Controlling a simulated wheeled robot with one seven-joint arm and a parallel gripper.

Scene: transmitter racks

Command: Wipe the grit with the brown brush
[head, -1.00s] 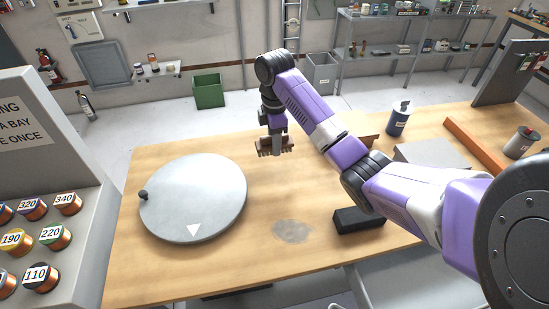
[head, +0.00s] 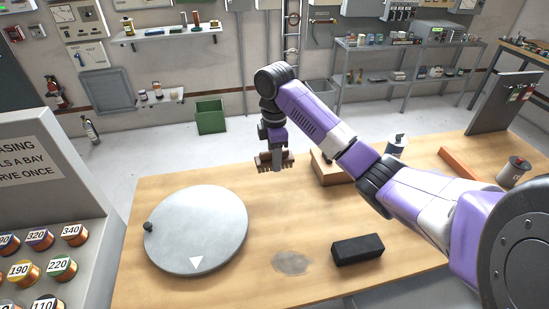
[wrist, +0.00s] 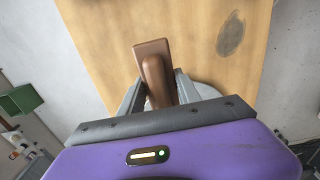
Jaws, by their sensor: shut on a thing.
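The brown brush (wrist: 152,62) is held between the fingers of my gripper (wrist: 160,95) in the wrist view. In the head view my gripper (head: 270,160) holds the brush (head: 283,160) above the wooden table, near its far edge. The grit (head: 293,262) is a grey smudge on the table, nearer to me than the brush and slightly right of it. The grit also shows in the wrist view (wrist: 230,36). The brush is apart from the grit.
A grey round disc (head: 200,225) with a white triangle and a dark knob lies left of the grit. A black block (head: 358,249) lies right of the grit. Numbered spools (head: 62,268) are at left.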

